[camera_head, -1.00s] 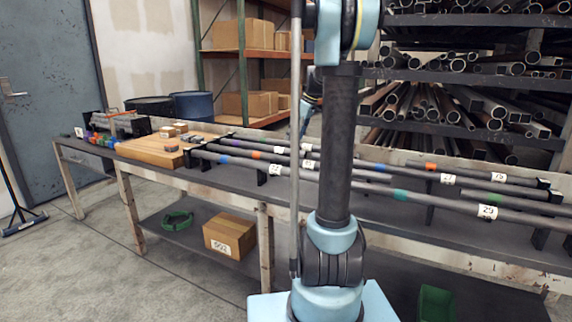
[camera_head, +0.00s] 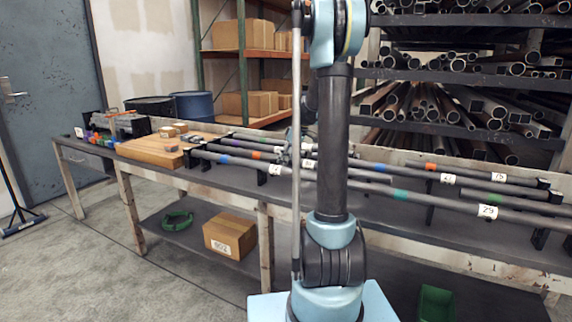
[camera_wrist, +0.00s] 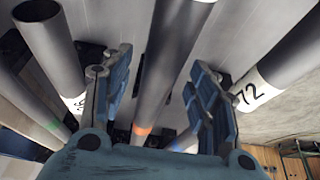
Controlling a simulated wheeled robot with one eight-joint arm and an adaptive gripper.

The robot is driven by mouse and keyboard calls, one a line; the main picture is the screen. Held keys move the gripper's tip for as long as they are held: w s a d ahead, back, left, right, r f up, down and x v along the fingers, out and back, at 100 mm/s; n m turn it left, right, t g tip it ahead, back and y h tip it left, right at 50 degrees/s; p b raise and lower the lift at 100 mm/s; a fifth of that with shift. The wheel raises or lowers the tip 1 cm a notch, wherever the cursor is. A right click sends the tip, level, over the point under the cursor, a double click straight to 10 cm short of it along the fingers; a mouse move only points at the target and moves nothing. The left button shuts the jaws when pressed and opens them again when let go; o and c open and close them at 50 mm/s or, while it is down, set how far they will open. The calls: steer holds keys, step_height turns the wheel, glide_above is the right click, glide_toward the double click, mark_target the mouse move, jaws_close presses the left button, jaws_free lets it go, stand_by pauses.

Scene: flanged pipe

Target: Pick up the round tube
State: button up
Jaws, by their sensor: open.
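Several long grey tubes lie lengthwise on supports on the bench (camera_head: 215,187). My gripper (camera_wrist: 160,78) is open and empty. In the wrist view a grey tube with an orange band (camera_wrist: 165,70) runs between its blue fingers; I cannot tell whether they touch it. A tube labelled 72 (camera_wrist: 280,65) passes outside the right finger. A round open-ended tube (camera_wrist: 50,45) is at left. In the head view my arm hides most of the gripper.
A wooden board (camera_head: 150,150) with small items lies on the bench's left part. A cardboard box (camera_head: 230,236) and a green ring-like item (camera_head: 177,220) sit on the lower shelf. Racks of pipes (camera_head: 440,105) stand behind. The floor at front left is clear.

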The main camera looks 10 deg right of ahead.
steer(key=shift+w+f, duration=0.1)
steer(key=shift+f, duration=0.15)
jaws_close()
steer(key=shift+a, duration=0.1)
steer(key=shift+r, duration=0.15)
